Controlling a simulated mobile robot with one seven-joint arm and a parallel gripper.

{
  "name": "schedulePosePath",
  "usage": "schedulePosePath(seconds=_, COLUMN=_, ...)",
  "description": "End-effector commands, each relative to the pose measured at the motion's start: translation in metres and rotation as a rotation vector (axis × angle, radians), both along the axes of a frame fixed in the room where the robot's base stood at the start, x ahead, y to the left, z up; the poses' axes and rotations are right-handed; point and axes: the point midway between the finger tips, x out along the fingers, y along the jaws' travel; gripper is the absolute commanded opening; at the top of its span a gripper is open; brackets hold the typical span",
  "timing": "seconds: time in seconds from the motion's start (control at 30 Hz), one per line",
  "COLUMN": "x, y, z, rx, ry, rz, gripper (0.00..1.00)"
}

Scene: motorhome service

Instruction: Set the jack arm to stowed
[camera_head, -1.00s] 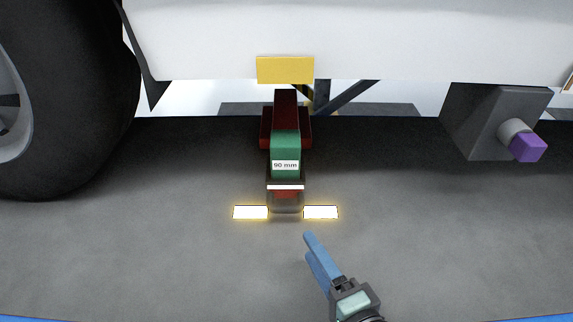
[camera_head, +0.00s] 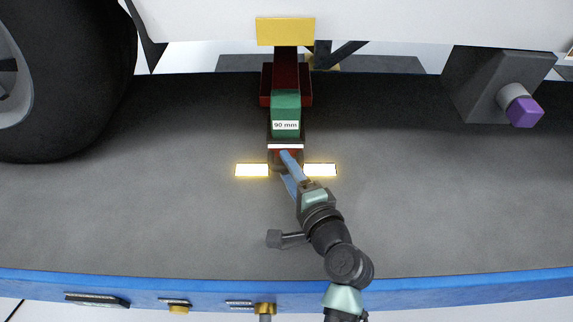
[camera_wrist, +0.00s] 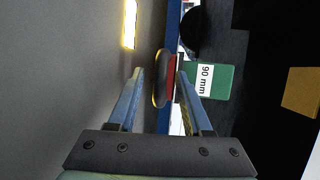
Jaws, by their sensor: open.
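The jack arm is a dark red bar (camera_head: 286,72) under the vehicle, with a green block (camera_head: 286,112) labelled "90 mm". Its near end has a white band and a red tip (camera_head: 287,154), partly hidden behind my gripper. My gripper (camera_head: 287,167) is open, its blue fingers at this near end. In the wrist view, the red end with a dark, rounded rim (camera_wrist: 163,78) shows between and just ahead of the open fingers (camera_wrist: 160,75). It lies closer to the right finger; contact cannot be told. The green block (camera_wrist: 217,82) is to the right.
Two glowing pads (camera_head: 252,170) and (camera_head: 320,170) flank the jack end on the grey floor. A tyre (camera_head: 80,90) stands left, and a grey housing with a purple knob (camera_head: 524,112) right. A yellow plate (camera_head: 286,31) is above. A blue edge (camera_head: 200,285) runs along the front.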

Motion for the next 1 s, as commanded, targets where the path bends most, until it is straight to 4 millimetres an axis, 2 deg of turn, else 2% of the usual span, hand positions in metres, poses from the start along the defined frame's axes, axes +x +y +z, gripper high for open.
schedulePosePath(seconds=0.13, x=0.007, y=0.0037, z=-0.0013, rx=0.0, ry=0.0, rz=0.001, gripper=0.5)
schedulePosePath(seconds=0.4, x=0.0077, y=0.0039, z=-0.0013, rx=-0.001, ry=0.0, rz=0.001, gripper=0.5)
schedulePosePath(seconds=0.6, x=0.0075, y=0.0037, z=-0.0013, rx=0.0, ry=0.0, rz=0.001, gripper=0.14)
schedulePosePath(seconds=0.7, x=0.0074, y=0.0035, z=-0.0013, rx=0.0, ry=0.0, rz=0.001, gripper=0.0)
schedulePosePath(seconds=1.0, x=0.0073, y=0.0034, z=-0.0014, rx=0.0, ry=0.0, rz=0.001, gripper=0.0)
